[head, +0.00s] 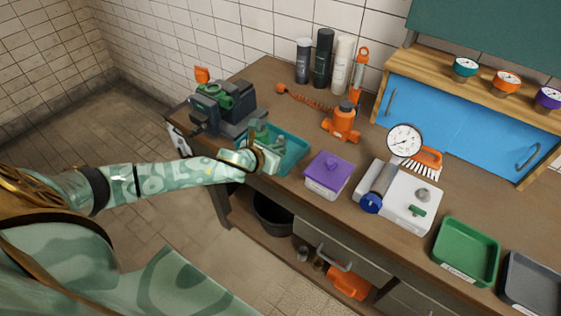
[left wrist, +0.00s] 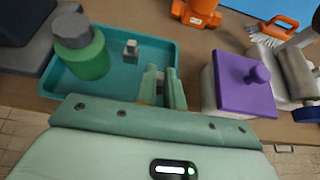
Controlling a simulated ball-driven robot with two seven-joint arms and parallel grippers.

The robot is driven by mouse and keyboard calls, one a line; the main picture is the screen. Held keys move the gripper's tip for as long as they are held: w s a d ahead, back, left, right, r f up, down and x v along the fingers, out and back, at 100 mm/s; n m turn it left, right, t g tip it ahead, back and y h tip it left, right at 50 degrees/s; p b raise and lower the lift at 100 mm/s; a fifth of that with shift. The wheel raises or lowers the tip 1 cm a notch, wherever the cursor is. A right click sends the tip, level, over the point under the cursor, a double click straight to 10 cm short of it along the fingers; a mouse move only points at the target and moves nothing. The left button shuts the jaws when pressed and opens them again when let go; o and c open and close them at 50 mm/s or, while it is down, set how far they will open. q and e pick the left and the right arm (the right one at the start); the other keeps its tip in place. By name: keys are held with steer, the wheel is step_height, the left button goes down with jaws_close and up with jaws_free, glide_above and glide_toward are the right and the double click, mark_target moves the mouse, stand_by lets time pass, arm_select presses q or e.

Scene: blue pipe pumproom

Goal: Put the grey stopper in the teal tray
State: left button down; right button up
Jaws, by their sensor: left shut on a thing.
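The teal tray (head: 294,158) stands on the bench; it also shows in the left wrist view (left wrist: 115,90). My left gripper (head: 262,156) is at the tray's front, and in the left wrist view its fingers (left wrist: 162,86) are over the tray's right front part. They are shut on a small greyish thing, apparently the grey stopper (left wrist: 160,82), mostly hidden between them. I cannot tell whether it touches the tray floor. A green bottle with a grey cap (left wrist: 82,50) and a small grey block-like piece (left wrist: 131,49) are in the tray. My right gripper is not in view.
A purple-lidded box (head: 327,174) stands close right of the tray. A dark machine with a green top (head: 222,105) is at its left. An orange pump-like part (head: 342,123) is behind. A green tray (head: 465,250) lies farther right.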

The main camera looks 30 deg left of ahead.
arm_select(q)
steer(key=shift+w+a+f+b, duration=0.1)
steer(key=shift+w+f+b, duration=0.25)
steer(key=shift+w+f, duration=0.65)
step_height(320, 180, down, 3)
steer(key=shift+s+f+b, duration=0.15)
steer(key=shift+f+b, duration=0.05)
steer(key=shift+b, duration=0.45)
steer(key=shift+r, duration=0.15)
steer(key=c, duration=1.9)
jaws_free()
steer(key=o, duration=0.4)
